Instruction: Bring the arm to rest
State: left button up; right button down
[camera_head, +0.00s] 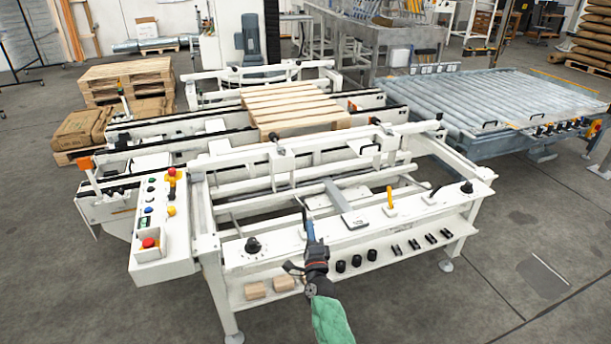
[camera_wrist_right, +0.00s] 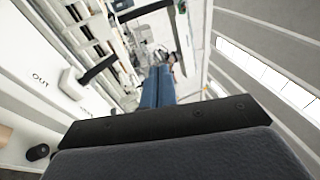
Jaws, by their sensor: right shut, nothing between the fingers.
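My right gripper (camera_head: 307,222) reaches up from the bottom centre in the head view, behind a green-sleeved forearm. Its blue fingers are shut with nothing between them. They are over the front panel (camera_head: 285,240) of the white palletizer frame; I cannot tell whether they touch it. In the right wrist view the blue fingers (camera_wrist_right: 158,88) lie together and point away from the camera. My left gripper is not in view.
A control box (camera_head: 165,235) with coloured buttons is left of the gripper. A yellow handle (camera_head: 390,197) and black knobs line the front. A wooden pallet (camera_head: 290,106) lies on the conveyor behind. A roller conveyor (camera_head: 480,95) is at right. Grey floor is open at front right.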

jog(key=s+a+f+n+g+y, duration=0.2)
jog(key=a+f+n+g+y, duration=0.4)
jog(key=n, duration=0.6)
jog(key=s+d+f+n+g+h, duration=0.2)
jog(key=s+f+n+g, duration=0.2)
jog(key=n+g, duration=0.1)
jog(key=s+d+f+n+g+h, duration=0.1)
jog(key=s+d+f+g+h, duration=0.1)
jog(key=s+d+f, duration=0.4)
jog(key=s+d+f+n+g+h, duration=0.1)
jog(key=s+d+f+g, duration=0.15)
jog(key=s, duration=0.55)
jog(key=s+d+f+g+h, duration=0.2)
jog(key=s+d+f, duration=0.2)
jog(key=s+f, duration=0.3)
jog(key=s+d+f+g, duration=0.1)
jog(key=s+d+f, duration=0.1)
jog(key=s, duration=0.8)
jog(key=s+d+f+g, duration=0.1)
jog(key=s+f, duration=0.4)
jog(key=s, duration=0.5)
jog(key=shift+d+f, duration=0.25)
jog(key=shift+d, duration=0.2)
jog(key=shift+g, duration=0.25)
